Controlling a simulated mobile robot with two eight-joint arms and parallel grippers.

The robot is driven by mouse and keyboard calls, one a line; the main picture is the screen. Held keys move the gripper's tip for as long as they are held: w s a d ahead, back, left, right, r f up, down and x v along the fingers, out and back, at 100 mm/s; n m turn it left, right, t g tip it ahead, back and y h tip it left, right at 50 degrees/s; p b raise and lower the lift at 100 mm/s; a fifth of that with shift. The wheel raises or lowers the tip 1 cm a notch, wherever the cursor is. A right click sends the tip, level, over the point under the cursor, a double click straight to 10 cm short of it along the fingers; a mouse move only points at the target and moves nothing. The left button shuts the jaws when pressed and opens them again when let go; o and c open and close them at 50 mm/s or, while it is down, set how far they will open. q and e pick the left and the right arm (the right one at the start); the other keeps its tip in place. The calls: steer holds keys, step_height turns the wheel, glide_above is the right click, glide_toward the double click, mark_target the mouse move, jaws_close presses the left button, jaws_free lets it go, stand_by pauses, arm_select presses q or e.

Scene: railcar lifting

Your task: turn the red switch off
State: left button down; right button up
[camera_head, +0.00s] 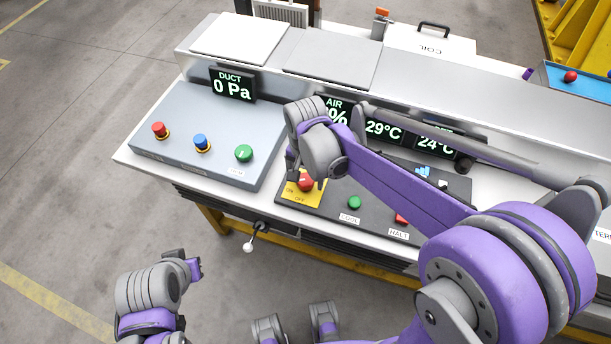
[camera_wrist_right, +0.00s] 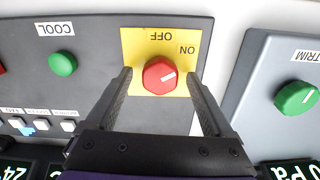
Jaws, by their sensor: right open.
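The red switch (camera_head: 305,182) is a round knob on a yellow plate (camera_head: 291,196) marked ON and OFF, on the dark panel. In the right wrist view the red knob (camera_wrist_right: 158,77) shows upside down, its white mark pointing to the right, roughly towards the ON side. My right gripper (camera_head: 294,166) is at the switch. In the wrist view its open fingers (camera_wrist_right: 160,72) stand on either side of the knob, with visible gaps. My left gripper (camera_head: 193,268) is low at the left, away from the console; its jaw opening cannot be made out.
A green COOL button (camera_head: 354,202) and a red HALT button (camera_head: 402,217) are on the same panel. The grey panel (camera_head: 200,110) at left carries red, blue and green controls. A small lever (camera_head: 254,237) sticks out below the console's front edge.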

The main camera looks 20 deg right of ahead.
steer(key=c, duration=1.4)
steer(key=shift+o, duration=0.2)
steer(key=shift+n, duration=0.3)
steer(key=n, duration=0.5)
steer(key=shift+n, duration=0.3)
steer(key=n+b, duration=0.1)
steer(key=n, duration=0.4)
steer(key=shift+n, duration=0.3)
steer(key=o, duration=1.4)
steer(key=shift+c, duration=0.2)
